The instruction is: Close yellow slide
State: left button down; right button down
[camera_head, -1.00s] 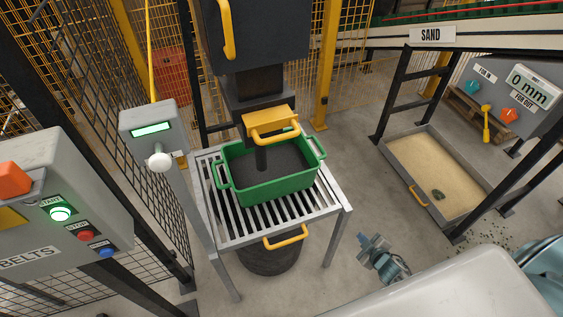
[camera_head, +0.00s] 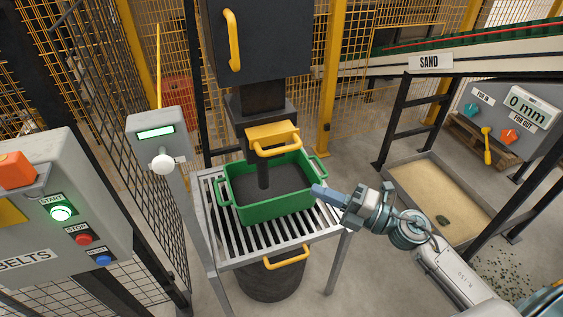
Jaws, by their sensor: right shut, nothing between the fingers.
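The yellow slide (camera_head: 272,136) with its loop handle sits at the bottom of the dark hopper spout (camera_head: 262,96). A dark column (camera_head: 263,172) runs from under the slide into the green crate (camera_head: 275,208), which holds dark material. The crate stands on a slatted metal stand (camera_head: 220,250). My right gripper (camera_head: 320,191) is shut and empty. In the picture it is at the crate's right side, below and right of the slide, and apart from the slide's handle. My left gripper is not in view.
A grey post with a lit display (camera_head: 155,133) and white knob stands left of the stand. A control box (camera_head: 50,205) with buttons is at far left. A sand tray (camera_head: 425,185) lies at right under a conveyor. Yellow mesh fencing closes the back.

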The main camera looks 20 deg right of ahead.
aim_at(261, 143)
jog(key=p+x, duration=0.1)
jog(key=x, duration=0.2)
jog(key=w+d+p+x, duration=0.1)
jog(key=p+x, duration=0.1)
jog(key=x, duration=0.2)
jog(key=p+x, duration=0.1)
jog(key=x, duration=0.3)
jog(key=shift+w+d+r+p, duration=0.2)
jog(key=shift+w+d+p, duration=0.05)
jog(key=shift+w+p, duration=0.15)
jog(key=shift+w, duration=0.35)
jog(key=w+p, duration=0.1)
jog(key=w, duration=0.4)
jog(key=shift+w, duration=0.3)
jog(key=shift+s+r, duration=0.1)
jog(key=shift+r, duration=0.15)
